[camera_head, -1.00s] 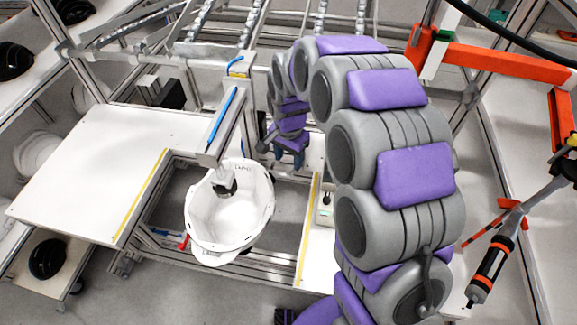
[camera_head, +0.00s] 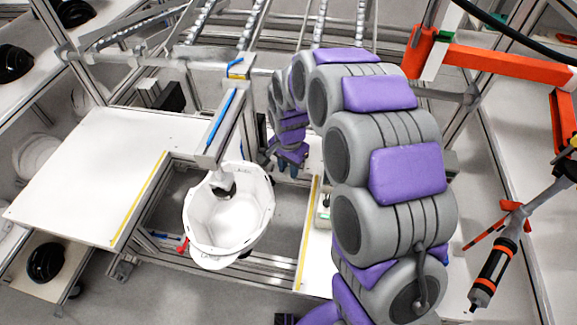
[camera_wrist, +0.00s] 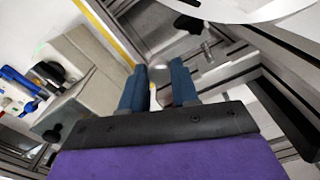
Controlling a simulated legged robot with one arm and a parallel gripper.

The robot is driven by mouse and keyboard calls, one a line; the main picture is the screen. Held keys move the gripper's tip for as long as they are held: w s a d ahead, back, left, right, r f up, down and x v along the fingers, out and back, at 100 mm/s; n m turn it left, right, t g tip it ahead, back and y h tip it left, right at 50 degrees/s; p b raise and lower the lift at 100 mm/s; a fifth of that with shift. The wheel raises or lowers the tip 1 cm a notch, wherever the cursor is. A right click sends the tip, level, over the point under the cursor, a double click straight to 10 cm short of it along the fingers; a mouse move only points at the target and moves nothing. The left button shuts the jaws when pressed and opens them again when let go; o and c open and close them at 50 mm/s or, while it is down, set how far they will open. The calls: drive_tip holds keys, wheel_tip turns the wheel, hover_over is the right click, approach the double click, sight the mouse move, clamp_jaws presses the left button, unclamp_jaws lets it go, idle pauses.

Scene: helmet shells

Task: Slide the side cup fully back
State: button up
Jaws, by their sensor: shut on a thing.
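The white helmet shell (camera_head: 235,222) sits open side up on the rail frame, under the head of an overhead post (camera_head: 224,130). In the wrist view, part of the shell's rim (camera_wrist: 240,8) shows at the top. A dark round piece on a metal rod (camera_wrist: 188,23), which looks like the side cup, is beside that rim; whether it touches the shell is unclear. My gripper (camera_wrist: 158,88) has its two blue fingers around a small pale piece (camera_wrist: 158,73), gripped between them. In the head view, my gripper (camera_head: 289,167) is right of the shell, and the cup is hidden.
A white table (camera_head: 100,170) with a yellow edge strip stands left of the frame. A grey block with a black knob (camera_wrist: 85,75) is close left of my fingers. Metal rails (camera_wrist: 225,75) run close on the right. A red-orange arm (camera_head: 490,57) stands at the right.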

clamp_jaws()
drive_tip(key=shift+w, duration=0.1)
drive_tip(key=shift+w+d+r+p, duration=0.15)
drive_tip(key=shift+w+p, duration=0.3)
drive_tip(key=shift+w, duration=0.35)
drive_tip(key=shift+w+d+f+p, duration=0.1)
drive_tip(key=shift+w+p, duration=0.3)
drive_tip(key=shift+w, duration=0.35)
drive_tip(key=shift+r, duration=0.1)
drive_tip(key=o, duration=0.7)
unclamp_jaws()
drive_tip(key=shift+w, duration=0.15)
drive_tip(key=shift+c, duration=0.2)
drive_tip(key=shift+o, duration=0.2)
